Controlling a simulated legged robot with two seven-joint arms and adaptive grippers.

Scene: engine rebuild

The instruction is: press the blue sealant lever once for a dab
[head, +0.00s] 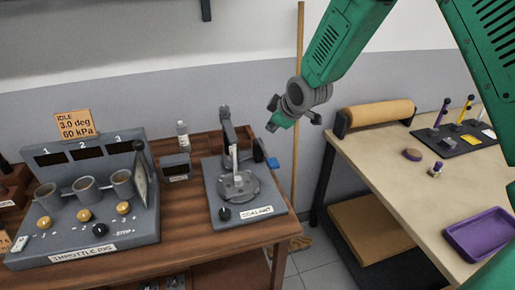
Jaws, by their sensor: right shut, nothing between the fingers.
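The sealant station (214,188) is a grey base labelled SEALANT on the wooden bench, with an upright post and a round plate (238,186) carrying a pale vertical piece. A small blue lever (272,163) sticks out at its right side, near the bench's right edge. My right gripper (279,123) hangs in the air above the blue lever in the picture, shut and empty, with a visible gap between them. How far apart they are in depth is hard to tell. My left gripper is not in view.
A small grey box (176,167) and a clear bottle (182,135) stand behind. A wooden pole (298,60) leans at the wall. A second table with a purple tray (482,234) is at right.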

